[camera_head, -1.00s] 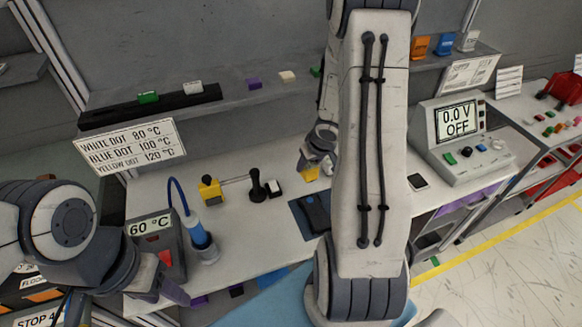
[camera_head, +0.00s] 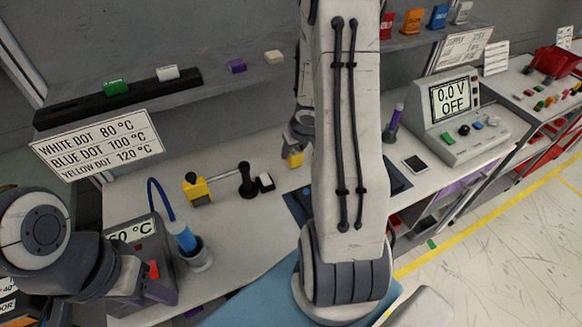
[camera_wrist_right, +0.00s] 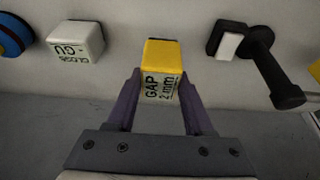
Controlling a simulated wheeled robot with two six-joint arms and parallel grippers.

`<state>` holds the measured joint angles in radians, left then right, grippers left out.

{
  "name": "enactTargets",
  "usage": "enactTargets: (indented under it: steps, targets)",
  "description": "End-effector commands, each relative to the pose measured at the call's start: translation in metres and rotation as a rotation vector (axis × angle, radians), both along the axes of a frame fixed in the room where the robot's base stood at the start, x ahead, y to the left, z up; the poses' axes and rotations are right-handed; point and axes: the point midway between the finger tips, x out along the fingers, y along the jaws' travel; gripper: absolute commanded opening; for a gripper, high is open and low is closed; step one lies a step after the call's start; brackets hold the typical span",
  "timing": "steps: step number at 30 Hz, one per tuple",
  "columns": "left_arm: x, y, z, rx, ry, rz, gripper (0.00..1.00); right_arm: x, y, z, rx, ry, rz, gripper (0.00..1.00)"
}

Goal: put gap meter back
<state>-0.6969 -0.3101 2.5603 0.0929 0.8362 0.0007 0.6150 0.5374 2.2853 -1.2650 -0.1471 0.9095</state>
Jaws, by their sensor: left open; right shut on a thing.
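The gap meter (camera_wrist_right: 162,55) is a small block with a yellow top and a pale face marked "GAP 2 mm". In the right wrist view it sits between the fingers of my right gripper (camera_wrist_right: 158,88), which is shut on it. In the head view the gap meter (camera_head: 295,160) shows as a yellow patch below my right gripper (camera_head: 299,148), over the back of the bench; my right arm hides part of this area. Whether it touches the bench cannot be told. My left gripper (camera_head: 158,289) is open at the bench's front left, partly hidden and low in view.
A black lever (camera_head: 247,180), a yellow device (camera_head: 197,189) and a blue tool in a holder (camera_head: 185,238) stand left of the gap meter. A white block (camera_wrist_right: 76,40) shows in the wrist view. A shelf (camera_head: 205,86) runs behind. A voltage unit (camera_head: 462,120) stands right.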

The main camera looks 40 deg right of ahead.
Motion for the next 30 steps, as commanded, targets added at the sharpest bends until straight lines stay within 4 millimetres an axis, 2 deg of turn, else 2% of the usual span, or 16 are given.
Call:
enactTargets:
  steps: [5, 14, 27, 28, 30]
  targets:
    - [0.0, 0.0, -0.008, 0.0, 0.0, -0.001, 0.5, 0.005, 0.005, -0.008, 0.0, -0.001, -0.001, 0.0]
    - [0.0, 0.0, -0.044, 0.0, 0.0, -0.001, 0.5, 0.005, 0.004, -0.044, 0.0, -0.001, -0.001, 0.0]
    - [0.0, 0.0, -0.047, 0.0, 0.0, -0.001, 0.5, 0.005, 0.004, -0.048, 0.0, -0.001, 0.0, 0.0]
    - [0.0, 0.0, -0.046, 0.0, 0.0, -0.001, 0.5, 0.005, 0.004, -0.047, 0.0, 0.0, 0.0, 0.6]
    - [0.0, 0.0, -0.045, 0.0, 0.0, -0.001, 0.5, 0.005, 0.004, -0.046, 0.0, 0.0, 0.0, 0.82]
